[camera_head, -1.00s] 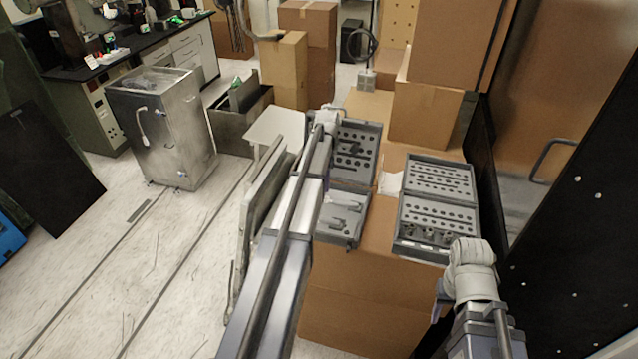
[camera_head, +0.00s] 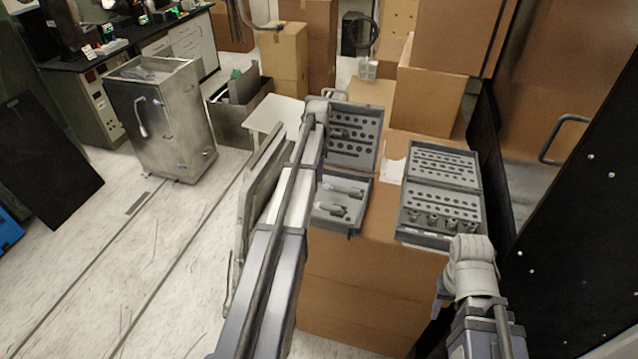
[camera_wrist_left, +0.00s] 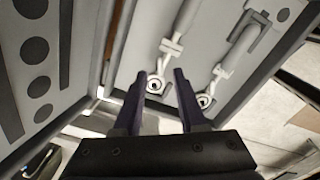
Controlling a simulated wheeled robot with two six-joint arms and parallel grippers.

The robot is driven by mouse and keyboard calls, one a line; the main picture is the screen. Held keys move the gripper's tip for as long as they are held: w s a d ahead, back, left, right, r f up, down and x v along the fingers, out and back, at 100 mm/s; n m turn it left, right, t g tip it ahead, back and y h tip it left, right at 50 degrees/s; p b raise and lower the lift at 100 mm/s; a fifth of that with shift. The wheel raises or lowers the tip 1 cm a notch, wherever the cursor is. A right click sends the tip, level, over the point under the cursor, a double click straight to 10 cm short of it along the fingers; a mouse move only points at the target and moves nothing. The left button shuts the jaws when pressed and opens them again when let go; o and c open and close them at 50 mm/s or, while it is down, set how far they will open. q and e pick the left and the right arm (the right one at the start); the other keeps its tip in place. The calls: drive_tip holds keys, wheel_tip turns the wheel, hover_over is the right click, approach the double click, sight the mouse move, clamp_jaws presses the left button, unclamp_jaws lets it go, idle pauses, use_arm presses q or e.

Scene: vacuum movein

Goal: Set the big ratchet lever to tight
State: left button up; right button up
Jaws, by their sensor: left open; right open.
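Two metal ratchets lie side by side in the open grey case (camera_head: 341,229) on the cardboard boxes. In the head view they are the upper ratchet (camera_head: 345,189) and the lower ratchet (camera_head: 330,209); I cannot tell which is the big one. In the left wrist view one ratchet (camera_wrist_left: 173,45) has its round head just beyond and between the fingertips of my open left gripper (camera_wrist_left: 160,82). The other ratchet (camera_wrist_left: 222,72) lies to the right. The lever settings are too small to read. My right gripper (camera_head: 439,288) is mostly hidden below its wrist, beside the boxes.
The case's raised lid (camera_head: 354,137) with holes stands behind the ratchets. A second open case (camera_head: 440,190) with rows of holes lies to the right. Tall cardboard boxes (camera_head: 430,98) stand behind, and a dark panel (camera_head: 580,250) stands at right.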

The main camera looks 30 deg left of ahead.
use_arm(q)
wheel_tip(320, 180, down, 3)
drive_tip(key=shift+r+b, duration=0.15)
drive_tip(key=shift+b, duration=0.7)
use_arm(e)
wheel_tip(320, 180, down, 3)
drive_tip(key=shift+r, duration=0.2)
use_arm(q)
clamp_jaws()
